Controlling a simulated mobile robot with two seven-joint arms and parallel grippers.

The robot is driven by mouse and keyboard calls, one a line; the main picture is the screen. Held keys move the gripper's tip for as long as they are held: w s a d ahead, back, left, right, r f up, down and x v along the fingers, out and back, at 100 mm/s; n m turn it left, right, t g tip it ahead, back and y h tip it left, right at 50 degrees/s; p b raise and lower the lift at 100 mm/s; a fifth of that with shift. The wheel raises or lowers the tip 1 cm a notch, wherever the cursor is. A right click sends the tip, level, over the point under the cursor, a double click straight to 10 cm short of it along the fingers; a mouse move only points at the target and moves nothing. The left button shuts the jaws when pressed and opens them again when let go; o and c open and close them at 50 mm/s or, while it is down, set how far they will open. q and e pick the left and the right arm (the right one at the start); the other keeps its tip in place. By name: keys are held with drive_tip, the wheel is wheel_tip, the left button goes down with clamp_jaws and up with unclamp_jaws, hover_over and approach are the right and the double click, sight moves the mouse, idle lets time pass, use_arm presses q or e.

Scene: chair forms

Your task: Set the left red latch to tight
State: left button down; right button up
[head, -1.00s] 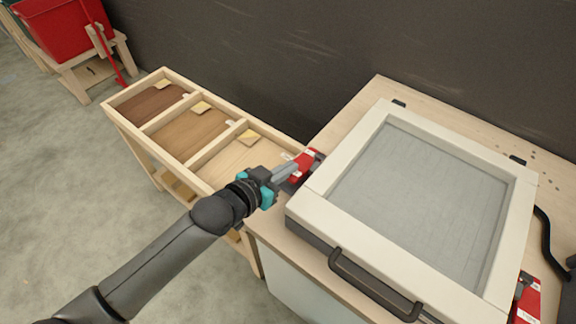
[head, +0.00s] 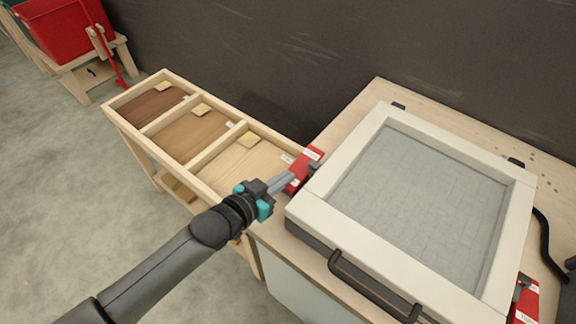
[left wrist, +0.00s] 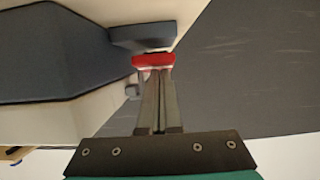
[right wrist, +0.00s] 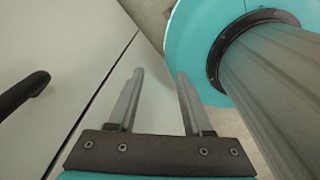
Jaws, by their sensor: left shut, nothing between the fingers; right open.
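The left red latch (head: 305,168) sits at the left side of the pale-framed box (head: 345,152) on the wooden workbench. It also shows in the left wrist view (left wrist: 153,60), just past the fingertips. My left gripper (head: 290,178) is shut and empty, its tips close to the latch; I cannot tell whether they touch it. The latch's label is too small to read. The right red latch (head: 525,300) is at the right edge of the head view. My right gripper (right wrist: 158,75) is open and empty beside a pale cabinet front in the right wrist view.
A wooden rack with open compartments (head: 150,130) stands left of the workbench. A black handle (head: 370,285) sticks out from the box front. A dark wall (head: 330,50) runs behind. A red bin (head: 65,25) is far left, with clear floor before it.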

use_arm(q)
drive_tip(key=shift+s+a+f, duration=0.1)
drive_tip(key=shift+s+f, duration=0.15)
drive_tip(key=shift+f, duration=0.2)
drive_tip(key=shift+s+f, duration=0.15)
drive_tip(key=shift+f, duration=0.15)
drive_tip(key=shift+r+p, duration=0.55)
drive_tip(key=shift+p, duration=0.2)
wheel_tip(320, 180, up, 4)
drive_tip(key=r+p, duration=0.1)
drive_tip(key=p, duration=0.3)
drive_tip(key=s+a, duration=0.6)
drive_tip(key=s, duration=0.2)
drive_tip(key=shift+s+a+f, duration=0.15)
drive_tip(key=shift+a+f, duration=0.05)
drive_tip(key=shift+f, duration=0.25)
drive_tip(key=shift+d, duration=0.15)
